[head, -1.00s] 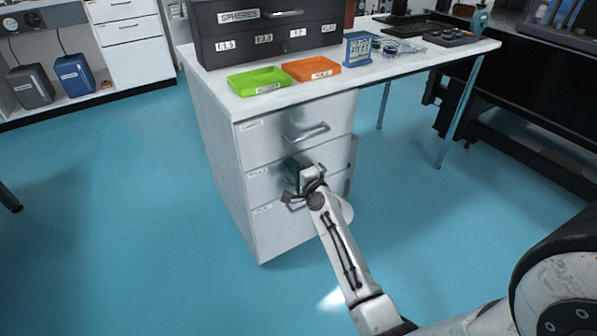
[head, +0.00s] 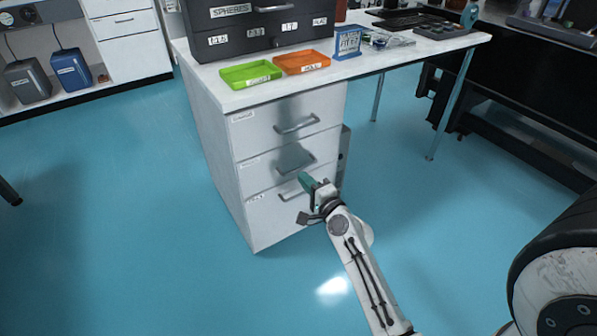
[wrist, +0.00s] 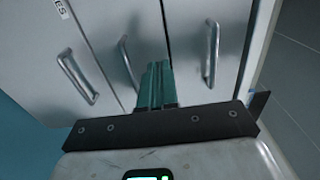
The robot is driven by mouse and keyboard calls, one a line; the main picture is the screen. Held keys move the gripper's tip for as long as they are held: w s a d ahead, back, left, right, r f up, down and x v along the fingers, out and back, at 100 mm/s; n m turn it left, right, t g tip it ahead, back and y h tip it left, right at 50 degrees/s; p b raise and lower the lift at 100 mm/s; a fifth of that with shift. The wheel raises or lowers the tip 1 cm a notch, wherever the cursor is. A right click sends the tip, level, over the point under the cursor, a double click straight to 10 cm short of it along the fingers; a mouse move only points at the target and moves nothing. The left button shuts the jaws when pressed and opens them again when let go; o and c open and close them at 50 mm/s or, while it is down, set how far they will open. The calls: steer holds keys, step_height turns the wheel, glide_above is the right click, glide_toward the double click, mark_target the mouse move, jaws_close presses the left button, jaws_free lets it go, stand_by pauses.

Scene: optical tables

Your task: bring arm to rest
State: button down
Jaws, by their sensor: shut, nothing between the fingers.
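My gripper (head: 306,183) is in front of the white drawer cabinet (head: 225,150), near the lowest drawer in the head view. In the wrist view its teal fingers (wrist: 156,85) are together, with nothing between them, and point at the drawer fronts. Three drawers with metal handles show; the top handle (head: 297,124), the middle handle (head: 295,168) and the bottom handle (head: 290,194) are all in view. The drawers look closed. The fingers appear apart from the handles, though the gap is hard to judge.
On the white tabletop stand a green tray (head: 250,75), an orange tray (head: 301,62), a black drawer box labelled SPHERES (head: 262,32) and a blue rack (head: 347,42). Blue floor (head: 110,190) is open to the left. A dark bench (head: 540,110) stands at the right.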

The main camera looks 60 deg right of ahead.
steer(key=shift+s+a, duration=0.35)
steer(key=shift+s, duration=0.3)
steer(key=w+a+f+n+g+y, duration=0.1)
steer(key=a+f+n+g+y, duration=0.15)
steer(key=a+n+y, duration=0.55)
steer(key=w+a+f+n+g+y, duration=0.15)
steer(key=a+f+n, duration=0.35)
steer(key=a, duration=0.7)
steer(key=s+a+n+g, duration=0.4)
steer(key=s+n+g, duration=0.1)
steer(key=s, duration=0.3)
steer(key=s+a+n+g, duration=0.4)
steer(key=s+n, duration=0.2)
steer(key=s, duration=0.3)
step_height(320, 180, up, 28)
steer(key=s+g+p, duration=0.1)
steer(key=p, duration=2.7)
steer(key=shift+f, duration=0.15)
